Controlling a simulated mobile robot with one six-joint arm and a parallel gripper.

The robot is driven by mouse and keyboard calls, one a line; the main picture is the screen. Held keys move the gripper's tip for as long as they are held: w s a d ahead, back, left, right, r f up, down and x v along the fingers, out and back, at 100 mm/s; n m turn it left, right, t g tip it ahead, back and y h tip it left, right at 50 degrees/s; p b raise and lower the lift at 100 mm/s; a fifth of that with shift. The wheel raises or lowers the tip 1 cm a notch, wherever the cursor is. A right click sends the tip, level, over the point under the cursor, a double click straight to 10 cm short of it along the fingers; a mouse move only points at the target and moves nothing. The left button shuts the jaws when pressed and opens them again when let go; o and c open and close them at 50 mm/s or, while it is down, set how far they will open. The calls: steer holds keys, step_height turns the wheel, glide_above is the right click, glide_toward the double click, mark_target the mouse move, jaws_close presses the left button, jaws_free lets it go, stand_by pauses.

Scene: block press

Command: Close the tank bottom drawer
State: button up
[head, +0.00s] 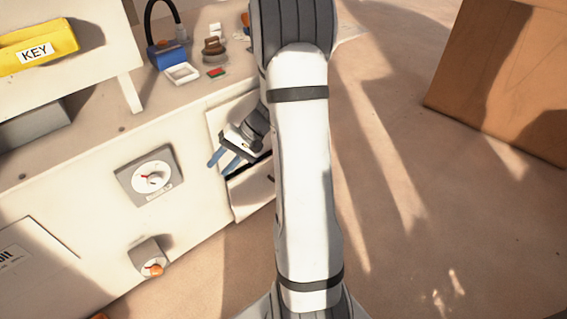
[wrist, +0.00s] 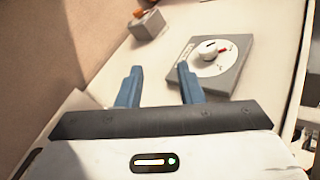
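My gripper (head: 222,162), with two blue fingers, is in front of the white cabinet (head: 100,205), by the drawer stack at its right end. In the wrist view the fingers of my gripper (wrist: 158,84) are apart with nothing between them. A lower drawer (head: 250,190) shows as a pale panel below and beside the fingers, with a dark gap above it. My arm hides its right part, so I cannot tell how far it stands out. Whether the fingers touch it is unclear.
A square dial plate (head: 148,175) and a small box with an orange knob (head: 149,258) are on the cabinet front. A yellow KEY bin (head: 38,42), a blue padlock-like object (head: 166,55) and small parts are above. A brown box (head: 500,75) stands right; floor between is clear.

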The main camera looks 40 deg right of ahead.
steer(key=w+d+f+m+t+y, duration=0.1)
steer(key=w+d+f+m+t, duration=0.4)
steer(key=d+f, duration=0.45)
steer(key=s+d+f+m+t+h, duration=0.3)
steer(key=d+f+m+t+h, duration=0.5)
steer(key=d+f, duration=1.45)
steer(key=shift+n+t+h, duration=0.3)
steer(key=shift+n+h, duration=0.2)
steer(key=shift+n, duration=0.1)
steer(key=b+x, duration=0.1)
steer(key=x, duration=0.1)
steer(key=b+x, duration=0.1)
steer(key=x, duration=0.1)
steer(key=r+b+x, duration=0.1)
steer(key=x, duration=0.2)
steer(key=shift+w+d, duration=0.25)
steer(key=shift+d, duration=0.1)
steer(key=shift+c, duration=0.4)
steer(key=shift+f, duration=0.1)
jaws_close()
